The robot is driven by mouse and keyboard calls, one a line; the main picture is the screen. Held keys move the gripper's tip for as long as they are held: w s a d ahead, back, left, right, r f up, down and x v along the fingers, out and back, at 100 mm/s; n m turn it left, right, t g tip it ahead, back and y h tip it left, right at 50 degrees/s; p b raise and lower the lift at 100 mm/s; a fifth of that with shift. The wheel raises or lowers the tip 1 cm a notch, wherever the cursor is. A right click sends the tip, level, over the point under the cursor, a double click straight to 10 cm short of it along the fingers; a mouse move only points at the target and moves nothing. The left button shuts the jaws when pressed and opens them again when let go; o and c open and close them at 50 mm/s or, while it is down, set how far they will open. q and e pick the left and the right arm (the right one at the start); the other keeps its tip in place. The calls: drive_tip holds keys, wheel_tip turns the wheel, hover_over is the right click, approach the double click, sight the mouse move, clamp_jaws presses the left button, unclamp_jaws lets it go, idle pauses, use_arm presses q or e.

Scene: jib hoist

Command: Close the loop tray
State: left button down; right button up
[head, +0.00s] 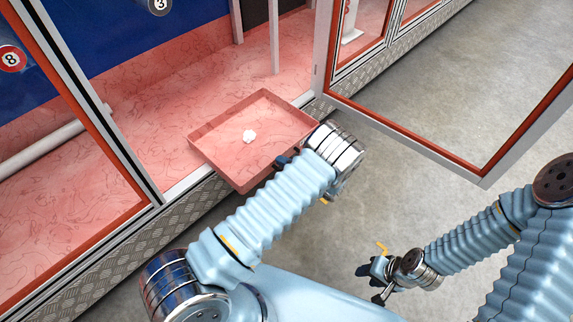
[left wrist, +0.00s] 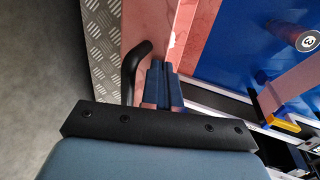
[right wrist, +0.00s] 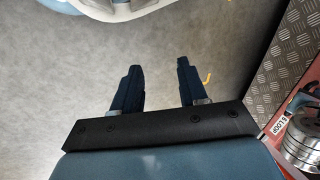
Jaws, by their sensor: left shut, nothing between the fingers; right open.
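The loop tray (head: 222,160) is a shallow pink tray that juts out over the cabinet's front sill in the head view. A small white lump (head: 249,136) lies in it. My left gripper (head: 284,161) is at the tray's outer front side, partly hidden by its own wrist. In the left wrist view its fingers (left wrist: 160,82) are shut and empty, close beside a black curved handle (left wrist: 131,68) on the pink tray wall (left wrist: 148,22). I cannot tell whether they touch. My right gripper (head: 378,276) is open and empty over the floor, away from the tray; its fingers also show in the right wrist view (right wrist: 158,85).
A red-and-grey framed glass door (head: 415,145) stands open to the right of the tray. The cabinet has a pink marbled floor (head: 160,125) and a diamond-plate sill (head: 95,262). Grey floor at right is clear.

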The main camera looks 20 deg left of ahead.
use_arm(q)
drive_tip(key=b, duration=0.8)
hover_over(233, 132)
drive_tip(key=d, duration=0.1)
drive_tip(key=shift+s+d+f, duration=0.1)
drive_tip(key=shift+s+d, duration=0.05)
drive_tip(key=shift+s, duration=0.2)
drive_tip(key=shift+w+a, duration=0.2)
drive_tip(key=shift+a, duration=0.3)
drive_tip(key=shift+a+r, duration=0.15)
drive_tip(key=shift+r, duration=0.1)
